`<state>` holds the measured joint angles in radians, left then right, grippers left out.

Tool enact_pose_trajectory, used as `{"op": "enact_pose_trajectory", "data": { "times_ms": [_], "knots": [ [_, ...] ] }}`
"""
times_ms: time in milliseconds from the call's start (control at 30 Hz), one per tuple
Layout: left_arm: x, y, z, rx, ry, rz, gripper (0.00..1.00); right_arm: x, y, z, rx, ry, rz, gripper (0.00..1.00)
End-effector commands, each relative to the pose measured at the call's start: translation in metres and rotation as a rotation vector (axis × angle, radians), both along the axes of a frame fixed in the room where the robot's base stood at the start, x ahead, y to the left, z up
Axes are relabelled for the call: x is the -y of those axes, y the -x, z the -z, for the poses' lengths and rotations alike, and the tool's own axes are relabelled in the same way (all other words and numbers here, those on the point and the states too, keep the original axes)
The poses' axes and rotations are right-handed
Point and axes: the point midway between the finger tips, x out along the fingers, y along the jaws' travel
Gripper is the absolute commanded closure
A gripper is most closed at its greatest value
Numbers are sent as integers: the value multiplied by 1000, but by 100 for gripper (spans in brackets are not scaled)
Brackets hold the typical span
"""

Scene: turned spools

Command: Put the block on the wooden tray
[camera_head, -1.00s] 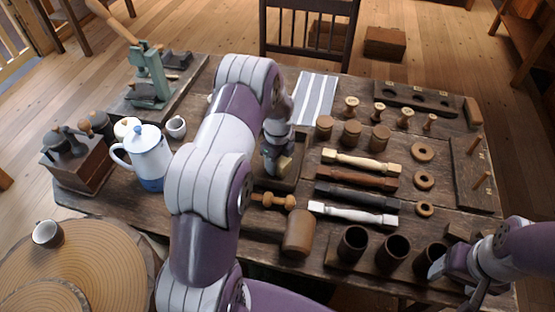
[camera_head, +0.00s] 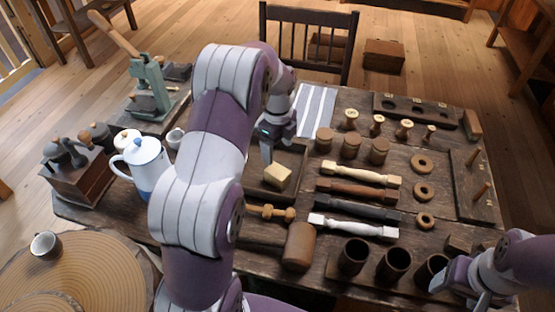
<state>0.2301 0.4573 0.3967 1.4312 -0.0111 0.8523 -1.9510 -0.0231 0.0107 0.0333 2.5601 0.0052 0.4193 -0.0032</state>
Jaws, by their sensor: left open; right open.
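The block (camera_head: 277,176) is a pale yellow wooden cube. It rests in the dark wooden tray (camera_head: 299,158), whose left part is hidden behind my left arm. My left gripper (camera_head: 268,156) is open, just above and to the upper left of the block, and apart from it. My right gripper (camera_head: 475,303) is open and empty at the lower right, by the table's front edge; its fingertips are partly cut off by the frame.
Spindles (camera_head: 357,210) lie in a row right of the tray. Dark cups (camera_head: 394,263) stand at the front. A mallet (camera_head: 298,247) and a small turned piece (camera_head: 268,212) lie below the tray. A blue-white pot (camera_head: 143,160) stands at left.

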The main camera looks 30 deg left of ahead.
Motion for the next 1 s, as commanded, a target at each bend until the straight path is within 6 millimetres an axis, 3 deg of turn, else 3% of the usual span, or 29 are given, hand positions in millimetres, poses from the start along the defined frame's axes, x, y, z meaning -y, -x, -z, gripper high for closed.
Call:
{"op": "enact_pose_trajectory", "data": {
  "times_ms": [67,167,300,400,533,633,867,1000],
  "knots": [
    [4,3,-8,2,0,-34,21,0,0,0,0,0,0,32],
    [25,23,-20,20,3,-261,21,0,0,0,0,0,0,32],
    [69,85,-34,67,30,-843,21,0,0,0,0,0,0,32],
    [91,133,-37,89,65,-1237,21,0,0,0,0,0,0,32],
    [105,177,-35,95,104,-1577,21,0,0,0,0,0,0,32],
    [108,191,-34,94,116,-1688,21,0,0,0,0,0,0,32],
    [108,193,-34,91,116,-1706,21,0,0,-1,0,0,0,32],
    [108,193,-68,91,116,-1705,21,0,0,-35,0,0,0,32]
  ]
}}
